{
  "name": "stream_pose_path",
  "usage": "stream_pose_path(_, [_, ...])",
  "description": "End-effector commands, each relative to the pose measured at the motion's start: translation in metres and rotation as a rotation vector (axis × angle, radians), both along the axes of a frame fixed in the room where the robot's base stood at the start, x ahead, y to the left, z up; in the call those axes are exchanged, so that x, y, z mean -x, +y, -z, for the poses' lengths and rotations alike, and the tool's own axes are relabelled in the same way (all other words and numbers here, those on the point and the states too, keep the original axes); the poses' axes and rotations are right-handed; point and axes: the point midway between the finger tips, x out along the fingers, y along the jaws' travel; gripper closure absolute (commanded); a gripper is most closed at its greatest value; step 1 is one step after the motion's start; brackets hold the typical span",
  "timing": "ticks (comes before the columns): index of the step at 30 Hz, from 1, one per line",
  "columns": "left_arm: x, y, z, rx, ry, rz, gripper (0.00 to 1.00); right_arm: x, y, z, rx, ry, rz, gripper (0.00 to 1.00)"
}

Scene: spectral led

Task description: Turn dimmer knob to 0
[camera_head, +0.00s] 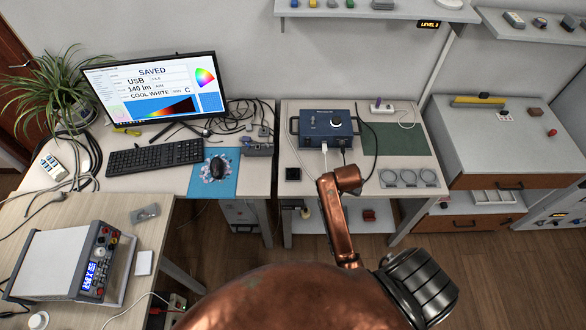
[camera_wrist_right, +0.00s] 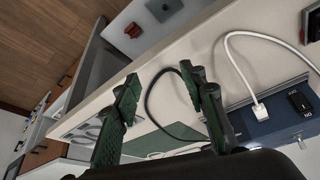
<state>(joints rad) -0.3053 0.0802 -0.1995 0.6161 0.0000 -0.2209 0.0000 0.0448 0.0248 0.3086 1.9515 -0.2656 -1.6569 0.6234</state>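A blue box (camera_head: 326,126) stands at the back of the middle table in the head view. A round dark knob (camera_head: 336,118) with a pale ring sits on its face; its exact setting is too small to read. The box also shows at the right of the right wrist view (camera_wrist_right: 283,122), with a black switch and a white plug; the knob is not visible there. My right gripper (camera_wrist_right: 160,78) is open and empty, its two dark fingers spread beside a looping black cable. I cannot make out either gripper in the head view. My left gripper is out of view.
A monitor (camera_head: 152,88) reads "SAVED", "USB", "140 lm" and "COOL WHITE". A white cable (camera_head: 325,158) and a black cable leave the box front. A bench instrument (camera_head: 72,264) stands lower left.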

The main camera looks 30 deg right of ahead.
Motion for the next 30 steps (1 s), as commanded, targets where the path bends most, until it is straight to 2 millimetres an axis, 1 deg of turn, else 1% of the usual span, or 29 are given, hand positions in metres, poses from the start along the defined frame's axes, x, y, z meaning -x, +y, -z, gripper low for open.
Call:
stream_pose_path(1, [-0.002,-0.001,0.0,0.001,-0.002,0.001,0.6,-0.01,-0.002,-0.002,-0.013,-0.013,0.047,0.61])
stream_pose_path(5, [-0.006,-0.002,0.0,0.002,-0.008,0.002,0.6,-0.033,-0.009,-0.006,-0.052,-0.04,0.198,0.61])
stream_pose_path(7, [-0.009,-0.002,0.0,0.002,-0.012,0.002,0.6,-0.05,-0.011,-0.008,-0.082,-0.057,0.298,0.61])
stream_pose_path(11, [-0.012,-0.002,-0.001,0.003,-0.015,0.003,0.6,-0.09,-0.001,-0.015,-0.173,-0.082,0.528,0.61])
stream_pose_path(12, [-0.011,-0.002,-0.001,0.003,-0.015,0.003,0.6,-0.104,0.006,-0.017,-0.206,-0.084,0.601,0.61])
stream_pose_path(14, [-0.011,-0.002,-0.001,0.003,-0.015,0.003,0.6,-0.124,0.021,-0.021,-0.255,-0.082,0.704,0.61])
stream_pose_path(15, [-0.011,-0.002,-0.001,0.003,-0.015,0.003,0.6,-0.137,0.032,-0.025,-0.285,-0.078,0.765,0.61])
stream_pose_path(18, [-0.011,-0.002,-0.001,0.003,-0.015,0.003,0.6,-0.166,0.063,-0.036,-0.352,-0.06,0.891,0.61])
stream_pose_path(21, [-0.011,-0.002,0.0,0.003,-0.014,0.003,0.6,-0.189,0.092,-0.047,-0.399,-0.037,0.976,0.61])
stream_pose_path(25, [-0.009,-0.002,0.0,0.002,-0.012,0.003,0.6,-0.205,0.118,-0.058,-0.432,-0.014,1.039,0.61])
stream_pose_path(28, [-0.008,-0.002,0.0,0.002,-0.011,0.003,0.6,-0.21,0.126,-0.059,-0.441,-0.006,1.061,0.61])
stream_pose_path(30, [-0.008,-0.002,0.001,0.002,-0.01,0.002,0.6,-0.211,0.128,-0.054,-0.442,-0.003,1.065,0.61])
